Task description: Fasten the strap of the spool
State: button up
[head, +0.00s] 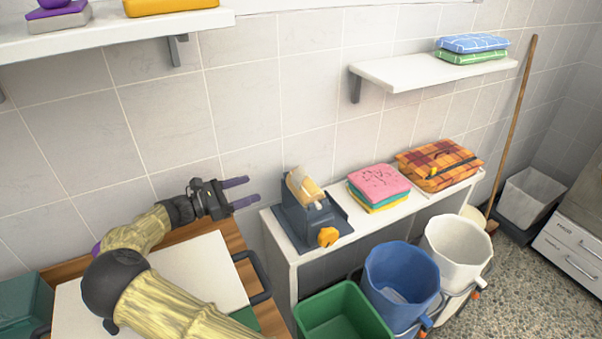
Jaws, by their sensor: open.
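A tan spool (306,187) sits tilted in a dark blue-grey holder (300,222) on the left end of a low white shelf unit. An orange knob (327,237) is at the holder's front right. I cannot make out a strap on the spool clearly. My gripper (250,191) is open and empty, its two dark fingers pointing right. In the picture it is left of the spool, apart from it. The far side of the holder is hidden.
Folded pink, teal and yellow cloths (379,184) and a strapped plaid bundle (438,164) lie right of the holder. Green (343,312), blue (402,283) and white (457,252) bins stand in front. A wall shelf (430,74) overhangs at right.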

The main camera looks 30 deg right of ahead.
aim_at(300, 172)
jog(key=d+p, duration=0.1)
jog(key=d, duration=0.4)
jog(key=d+p, duration=0.1)
jog(key=d, duration=0.5)
jog(key=d+p, duration=0.1)
jog(key=d, duration=0.5)
jog(key=shift+w+d+p, duration=0.25)
jog(key=shift+w+p, duration=0.1)
